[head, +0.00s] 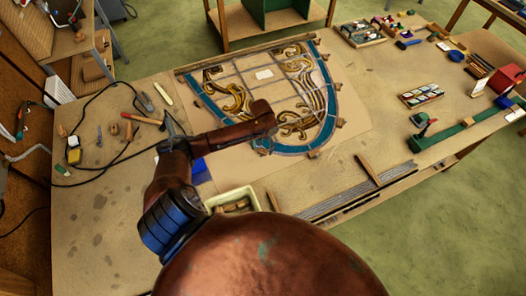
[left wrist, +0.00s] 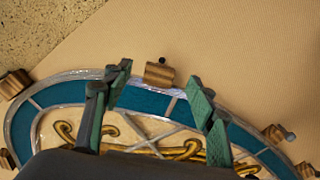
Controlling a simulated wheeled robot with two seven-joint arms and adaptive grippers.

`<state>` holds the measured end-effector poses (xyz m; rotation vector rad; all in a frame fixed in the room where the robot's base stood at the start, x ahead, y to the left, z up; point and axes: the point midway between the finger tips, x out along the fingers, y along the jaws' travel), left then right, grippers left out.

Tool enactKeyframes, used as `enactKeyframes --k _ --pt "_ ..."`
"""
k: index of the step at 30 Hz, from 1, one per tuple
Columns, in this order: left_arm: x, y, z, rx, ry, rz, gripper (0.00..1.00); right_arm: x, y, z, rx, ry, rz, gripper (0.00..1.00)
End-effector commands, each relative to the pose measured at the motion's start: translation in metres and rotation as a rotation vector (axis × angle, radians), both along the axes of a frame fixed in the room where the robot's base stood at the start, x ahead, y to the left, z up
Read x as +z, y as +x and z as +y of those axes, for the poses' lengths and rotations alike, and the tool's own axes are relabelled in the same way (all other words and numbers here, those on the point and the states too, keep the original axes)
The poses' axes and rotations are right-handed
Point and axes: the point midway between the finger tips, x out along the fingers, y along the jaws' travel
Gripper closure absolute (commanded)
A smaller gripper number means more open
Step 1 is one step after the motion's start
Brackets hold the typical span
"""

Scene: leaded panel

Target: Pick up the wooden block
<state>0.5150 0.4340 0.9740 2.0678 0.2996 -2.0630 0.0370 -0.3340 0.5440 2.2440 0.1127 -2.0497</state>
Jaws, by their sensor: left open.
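Several small wooden blocks stand around the rim of the leaded panel (head: 331,112), which has a blue-green border and gold scrollwork. In the left wrist view, one wooden block (left wrist: 160,73) with a dark pin lies against the panel's outer edge. My left gripper (left wrist: 160,82) is open, with green-padded fingers on either side of that block's line; the block appears just beyond the fingertips, not gripped. In the head view my left gripper (head: 266,143) is over the panel's near edge, and my arm hides what is beneath it. My right gripper is not in view.
Other wooden blocks (left wrist: 15,83) and (head: 313,154) sit along the rim. A cream bin of wood pieces (head: 250,190) and metal strips (head: 335,200) lie near the front. Tools and a black cable (head: 97,95) lie left. Bare paper (left wrist: 235,50) surrounds the panel.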

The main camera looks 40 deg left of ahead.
Motion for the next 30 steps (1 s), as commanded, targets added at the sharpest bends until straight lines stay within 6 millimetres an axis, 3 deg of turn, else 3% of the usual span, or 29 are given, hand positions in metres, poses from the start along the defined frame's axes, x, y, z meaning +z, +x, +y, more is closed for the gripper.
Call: enactKeyframes --k 3,7,12,16,30 --pt "-0.016 0.001 0.002 0.001 0.001 0.002 0.48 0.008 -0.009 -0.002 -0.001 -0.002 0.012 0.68" --pt "-0.033 0.000 0.003 0.003 0.001 0.001 0.48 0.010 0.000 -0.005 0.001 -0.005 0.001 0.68" --pt "-0.040 0.000 0.004 0.003 0.002 0.000 0.48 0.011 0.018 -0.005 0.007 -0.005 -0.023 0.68" --pt "-0.040 0.000 0.004 0.003 0.002 0.000 0.48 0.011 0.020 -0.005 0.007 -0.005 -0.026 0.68" --pt "-0.039 -0.001 0.005 0.005 0.002 0.000 0.80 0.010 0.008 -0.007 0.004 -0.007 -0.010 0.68"
